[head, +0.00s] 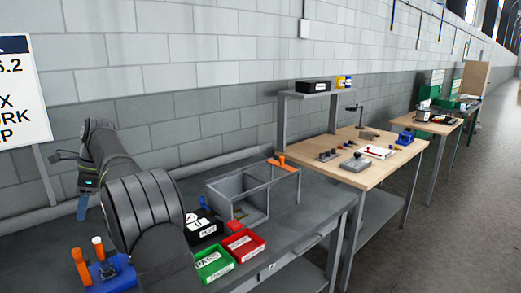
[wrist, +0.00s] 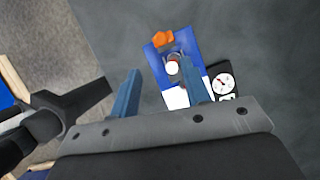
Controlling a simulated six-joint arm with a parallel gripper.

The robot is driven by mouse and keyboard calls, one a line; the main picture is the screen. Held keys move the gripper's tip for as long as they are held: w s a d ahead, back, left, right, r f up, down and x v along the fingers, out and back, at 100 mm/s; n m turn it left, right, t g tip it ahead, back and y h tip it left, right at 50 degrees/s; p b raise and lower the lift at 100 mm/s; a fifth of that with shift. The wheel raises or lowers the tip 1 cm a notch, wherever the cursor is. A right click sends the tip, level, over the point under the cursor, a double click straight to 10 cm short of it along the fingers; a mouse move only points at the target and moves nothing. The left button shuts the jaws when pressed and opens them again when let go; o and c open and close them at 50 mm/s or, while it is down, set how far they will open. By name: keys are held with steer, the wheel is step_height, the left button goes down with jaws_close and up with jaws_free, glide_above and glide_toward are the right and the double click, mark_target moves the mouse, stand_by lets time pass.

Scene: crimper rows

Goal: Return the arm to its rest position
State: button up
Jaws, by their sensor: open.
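My arm (head: 150,215) rises over the near grey bench in the head view and bends to the left. My gripper (head: 82,208) hangs at its end, with a blue finger pointing down at the left, apart from anything below. In the wrist view my gripper (wrist: 158,66) shows two blue fingers spread apart, with nothing held between them. Beyond the right finger is a blue device (wrist: 157,62) with an orange part and a round white-and-red end; the finger hides part of it. A black gauge with a white dial (wrist: 222,82) lies beside it.
A blue tool with orange handles (head: 103,270) stands front left. A wooden bench (head: 345,175) lies beyond; a sign (head: 18,90) stands left.

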steer(key=x, duration=1.3)
steer(key=v, duration=1.8)
steer(key=x, duration=1.7)
steer(key=shift+f, duration=0.35)
steer(key=shift+w+d, duration=1)
steer(key=shift+w, duration=0.1)
step_height(320, 180, up, 18)
steer(key=n+t, duration=0.3)
steer(key=n, duration=0.7)
glide_above(75, 250)
steer(key=d, duration=0.7)
steer(key=shift+s+d+r+n+t, duration=0.2)
steer(key=shift+s+n+t, duration=0.2)
steer(key=shift+n, duration=0.5)
steer(key=shift+s+d+r+n+t, duration=0.25)
steer(key=shift+s+n, duration=0.2)
steer(key=shift+n, duration=0.45)
steer(key=shift+a, duration=0.1)
